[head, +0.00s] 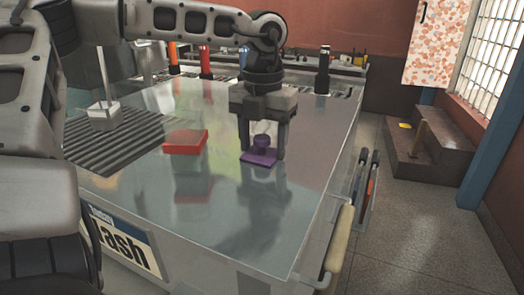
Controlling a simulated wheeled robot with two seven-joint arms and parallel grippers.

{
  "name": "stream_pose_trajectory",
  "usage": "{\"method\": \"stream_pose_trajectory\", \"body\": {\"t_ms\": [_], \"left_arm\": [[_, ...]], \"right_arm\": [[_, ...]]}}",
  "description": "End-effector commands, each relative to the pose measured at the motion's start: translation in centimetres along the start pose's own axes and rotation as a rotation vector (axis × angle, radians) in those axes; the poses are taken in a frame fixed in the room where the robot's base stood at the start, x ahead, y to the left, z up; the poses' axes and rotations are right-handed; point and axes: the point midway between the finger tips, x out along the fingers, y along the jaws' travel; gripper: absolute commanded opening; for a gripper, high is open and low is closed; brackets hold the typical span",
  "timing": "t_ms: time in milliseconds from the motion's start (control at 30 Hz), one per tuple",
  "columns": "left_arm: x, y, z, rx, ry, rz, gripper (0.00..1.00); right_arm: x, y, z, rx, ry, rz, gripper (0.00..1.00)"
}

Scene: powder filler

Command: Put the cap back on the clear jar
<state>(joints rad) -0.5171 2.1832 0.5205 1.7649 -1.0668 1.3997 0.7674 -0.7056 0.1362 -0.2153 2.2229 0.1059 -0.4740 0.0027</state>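A purple cap (259,158) with a square base and a round knob on top is on the shiny tabletop (230,215) near the middle. My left gripper (263,148) points down over it. Its two fingers stand on either side of the knob, and gaps show between them, so it is open. The fingertips are close to the cap's base; I cannot tell whether they touch it. I cannot make out a clear jar with certainty. My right gripper is not in view.
A flat red block (186,141) lies left of the cap. A pale block with a thin upright rod (103,115) stands on a dark ribbed area (125,145). Colored bottles, including a red one (206,62), and a black one (322,72) line the back edge. The front tabletop is clear.

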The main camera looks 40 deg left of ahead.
Motion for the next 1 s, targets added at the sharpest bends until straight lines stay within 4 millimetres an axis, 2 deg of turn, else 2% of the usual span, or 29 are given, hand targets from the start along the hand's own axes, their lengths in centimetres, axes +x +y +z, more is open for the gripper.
{"method": "stream_pose_trajectory", "body": {"t_ms": [333,467,733,867,1000], "left_arm": [[-0.6,0.0,0.1,0.000,-0.002,0.000,0.36],[-2.6,0.0,0.1,0.000,-0.006,0.001,0.36],[-8.0,0.0,0.1,-0.001,-0.004,0.000,0.36],[-9.5,0.0,0.1,-0.002,-0.002,0.001,0.36],[-10.1,0.0,0.0,0.000,-0.001,0.000,0.36]], "right_arm": [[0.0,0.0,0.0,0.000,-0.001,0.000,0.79],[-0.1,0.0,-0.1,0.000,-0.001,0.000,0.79],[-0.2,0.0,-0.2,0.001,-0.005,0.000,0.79],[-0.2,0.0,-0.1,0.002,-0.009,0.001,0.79],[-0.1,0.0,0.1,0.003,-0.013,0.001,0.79]]}}
